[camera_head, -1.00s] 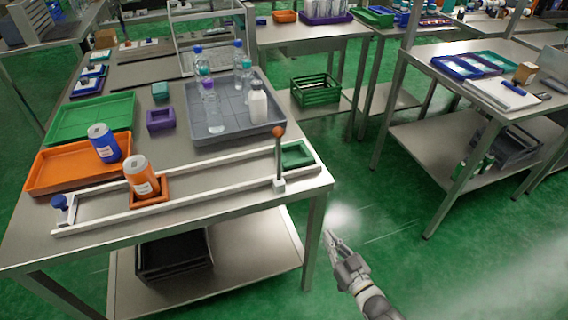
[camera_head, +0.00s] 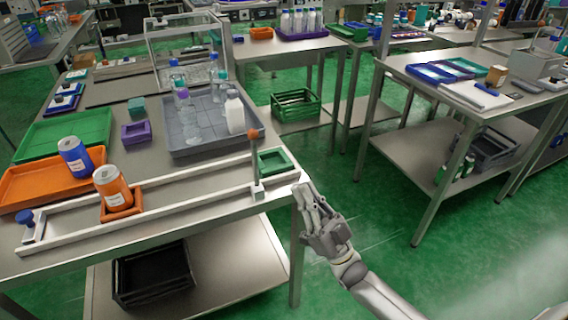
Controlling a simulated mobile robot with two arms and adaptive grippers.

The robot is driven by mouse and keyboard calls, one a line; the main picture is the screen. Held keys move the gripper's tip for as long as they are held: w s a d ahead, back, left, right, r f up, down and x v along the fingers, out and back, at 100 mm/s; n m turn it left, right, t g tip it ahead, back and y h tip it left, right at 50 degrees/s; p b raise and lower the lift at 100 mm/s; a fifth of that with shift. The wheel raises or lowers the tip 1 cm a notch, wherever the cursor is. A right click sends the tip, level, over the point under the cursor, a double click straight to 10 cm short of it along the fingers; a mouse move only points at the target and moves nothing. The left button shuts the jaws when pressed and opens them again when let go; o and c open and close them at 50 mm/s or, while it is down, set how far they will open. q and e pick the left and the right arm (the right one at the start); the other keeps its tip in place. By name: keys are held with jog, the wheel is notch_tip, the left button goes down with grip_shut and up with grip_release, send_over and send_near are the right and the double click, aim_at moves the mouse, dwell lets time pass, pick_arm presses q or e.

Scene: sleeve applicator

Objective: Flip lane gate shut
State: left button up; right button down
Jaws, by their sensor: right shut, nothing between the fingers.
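The lane gate appears to be the upright grey lever (camera_head: 255,160) with an orange-brown ball on top and a white foot. It stands at the right end of the white-railed lane (camera_head: 180,201), close to upright. An orange can (camera_head: 112,187) stands in a small orange tray (camera_head: 135,206) between the rails, toward the left. A green tray (camera_head: 288,165) sits at the lane's right end, beyond the lever. My right gripper (camera_head: 303,187) is shut and empty at the table's front right corner, right of the lever and apart from it. My left gripper is not in view.
Behind the lane are a grey tray (camera_head: 197,150) of bottles, a purple box (camera_head: 137,132), a green tray (camera_head: 40,137) and an orange tray (camera_head: 25,187) with a blue can (camera_head: 75,156). A blue-topped post (camera_head: 30,224) marks the lane's left end. Open floor lies right of the table.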

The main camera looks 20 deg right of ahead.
aim_at(255, 160)
jog(key=w+a+f+p+x, duration=0.1)
jog(key=w+f+p+x, duration=0.1)
jog(key=x, duration=1)
jog(key=shift+w+r, duration=0.15)
jog(key=shift+r, duration=0.05)
